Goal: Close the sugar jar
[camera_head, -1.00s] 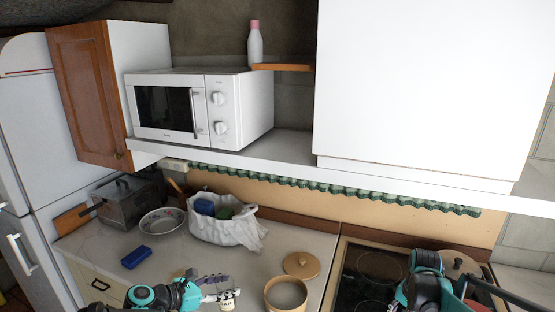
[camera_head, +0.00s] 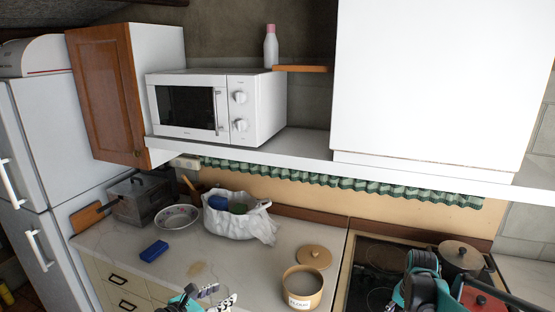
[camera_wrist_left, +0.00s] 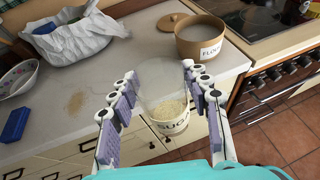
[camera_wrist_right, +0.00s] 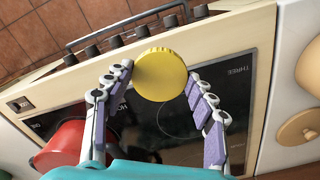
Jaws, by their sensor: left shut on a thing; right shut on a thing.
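The sugar jar (camera_wrist_left: 167,92) is clear glass with a "SUGAR" label and pale sugar at its bottom. In the left wrist view it is between the fingers of my left gripper (camera_wrist_left: 155,88), which is shut on it in front of the counter's edge. Its mouth looks uncovered. In the head view the left gripper (camera_head: 217,297) is at the bottom edge, and the jar is not clear there. A round yellow lid (camera_wrist_right: 161,75) is gripped at the fingertips of my right gripper (camera_wrist_right: 160,80), above the stove and apart from the jar. The right fingers are not clear in the head view.
The flour jar (camera_head: 302,285) stands open on the counter (camera_head: 240,262), its wooden lid (camera_head: 314,257) behind it. A white bag (camera_head: 238,222), a bowl (camera_head: 177,217) and a blue sponge (camera_head: 154,250) are farther left. A red pot (camera_wrist_right: 65,145) is on the stove (camera_wrist_right: 180,125).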

